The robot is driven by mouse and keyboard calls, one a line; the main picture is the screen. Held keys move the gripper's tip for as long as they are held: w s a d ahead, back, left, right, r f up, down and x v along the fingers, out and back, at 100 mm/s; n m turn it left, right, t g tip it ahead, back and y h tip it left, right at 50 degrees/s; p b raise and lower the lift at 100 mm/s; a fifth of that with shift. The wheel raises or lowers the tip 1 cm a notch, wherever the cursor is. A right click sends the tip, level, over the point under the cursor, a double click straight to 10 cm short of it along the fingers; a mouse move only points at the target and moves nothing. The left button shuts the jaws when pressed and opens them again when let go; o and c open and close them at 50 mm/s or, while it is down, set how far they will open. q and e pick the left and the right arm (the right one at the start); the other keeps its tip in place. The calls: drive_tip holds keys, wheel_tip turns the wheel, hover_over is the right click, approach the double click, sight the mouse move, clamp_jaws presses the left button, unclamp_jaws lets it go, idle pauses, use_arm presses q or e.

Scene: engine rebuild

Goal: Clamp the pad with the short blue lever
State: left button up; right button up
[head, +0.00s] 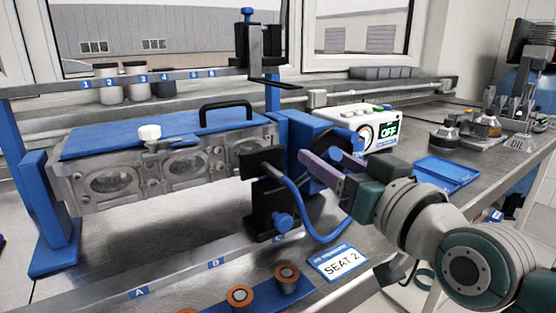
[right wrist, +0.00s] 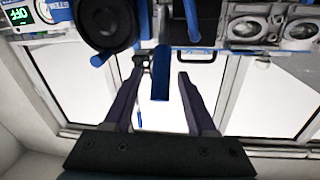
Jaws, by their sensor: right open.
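The engine head (head: 165,170) stands on its side in the blue fixture, with round chambers facing out. A black pad block (head: 262,162) is at its right end, with a blue hose running from it. In the right wrist view a short blue lever (right wrist: 160,75) reaches into the gap between my right gripper's fingers (right wrist: 160,68). The fingers are apart and no contact is clear. In the head view my right gripper (head: 318,155) is open beside the blue housing (head: 312,130); its fingers partly hide the lever there. My left gripper is not in view.
A blue knob (head: 283,220) is low on the black stand. A white tester box (head: 365,125) showing OFF stands behind my gripper. A blue tray (head: 447,172) lies to the right.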

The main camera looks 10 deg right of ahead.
drive_tip(key=shift+w, duration=0.15)
drive_tip(key=shift+a, duration=0.1)
drive_tip(key=shift+c, duration=0.3)
clamp_jaws()
idle(1.0)
